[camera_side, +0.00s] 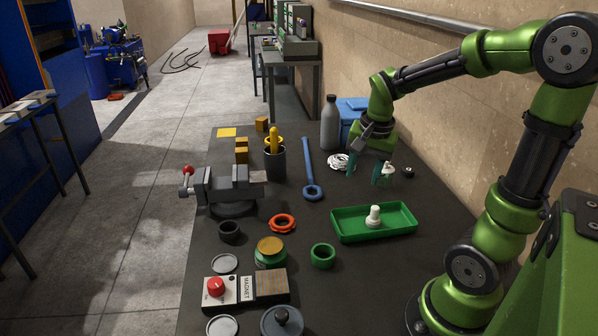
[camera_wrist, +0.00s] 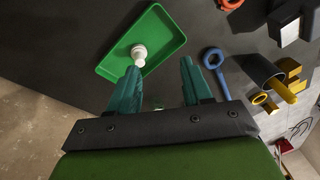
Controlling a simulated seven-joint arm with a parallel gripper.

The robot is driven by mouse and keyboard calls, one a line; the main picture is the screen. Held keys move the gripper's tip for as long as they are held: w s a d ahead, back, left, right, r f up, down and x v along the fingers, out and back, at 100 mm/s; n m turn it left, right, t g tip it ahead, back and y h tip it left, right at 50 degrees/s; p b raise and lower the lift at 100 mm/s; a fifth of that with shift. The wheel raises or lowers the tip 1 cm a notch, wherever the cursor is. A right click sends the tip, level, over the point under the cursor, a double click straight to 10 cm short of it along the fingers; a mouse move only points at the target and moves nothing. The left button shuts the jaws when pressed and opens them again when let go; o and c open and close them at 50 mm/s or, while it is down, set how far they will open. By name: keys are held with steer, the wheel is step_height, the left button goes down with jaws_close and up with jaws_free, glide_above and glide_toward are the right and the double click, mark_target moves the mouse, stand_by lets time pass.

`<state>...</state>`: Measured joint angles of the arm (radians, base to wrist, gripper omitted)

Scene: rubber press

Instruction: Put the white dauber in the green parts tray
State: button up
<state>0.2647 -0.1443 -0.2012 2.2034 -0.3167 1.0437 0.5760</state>
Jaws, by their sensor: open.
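The white dauber (camera_side: 374,215) stands upright inside the green parts tray (camera_side: 345,236), near its middle in the side view. In the wrist view, the dauber (camera_wrist: 138,54) shows inside the tray (camera_wrist: 173,42), near the tray edge closest to my gripper. My gripper (camera_side: 367,178) is open, above the table and behind the tray in the side view. Its two teal fingers (camera_wrist: 157,74) are spread apart in the wrist view, with nothing held between them. The dauber is clear of both fingers.
A blue wrench (camera_side: 308,165) lies left of my gripper. A grey bottle (camera_side: 330,122) and a white coil (camera_side: 339,162) are behind it. Bare table lies between the wrench and tray.

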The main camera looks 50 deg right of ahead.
steer(key=s+a+r+n+t+y, duration=0.1)
steer(key=s+a+r+n+t, duration=0.1)
steer(key=a+n, duration=0.3)
steer(key=s+a+r+n+t+y, duration=0.1)
steer(key=a+n, duration=0.5)
steer(key=a, duration=0.6)
step_height(320, 180, up, 4)
steer(key=shift+s+a+f+t+y, duration=0.25)
steer(key=shift+s+t+y, duration=0.2)
steer(key=shift+t, duration=0.65)
